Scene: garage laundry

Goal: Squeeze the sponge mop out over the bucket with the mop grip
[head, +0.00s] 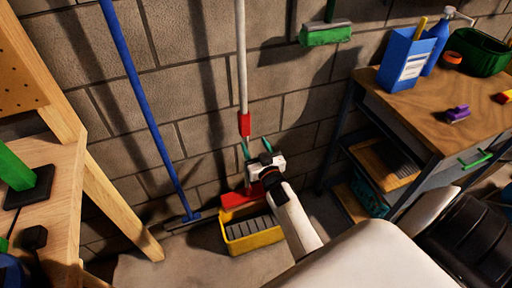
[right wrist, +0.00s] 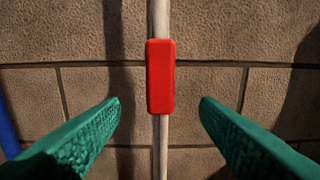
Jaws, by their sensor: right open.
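The sponge mop stands upright against the block wall, with a white pole (head: 241,55) and a red mop grip (head: 244,124) on it. Its red head (head: 238,197) is low, at the yellow bucket (head: 253,236); my gripper and arm partly hide that area. My right gripper (head: 256,147) is open and empty, just below the grip in the head view. In the right wrist view, the red grip (right wrist: 160,76) and pole appear centred between the two spread green fingers, touching neither. My left gripper is not in view.
A blue-handled tool (head: 140,90) leans on the wall left of the mop. A wooden bench (head: 60,195) stands at left. A workbench (head: 425,105) at right carries a blue box (head: 405,60), a spray bottle and a green tub (head: 482,52). A green brush (head: 325,35) hangs above.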

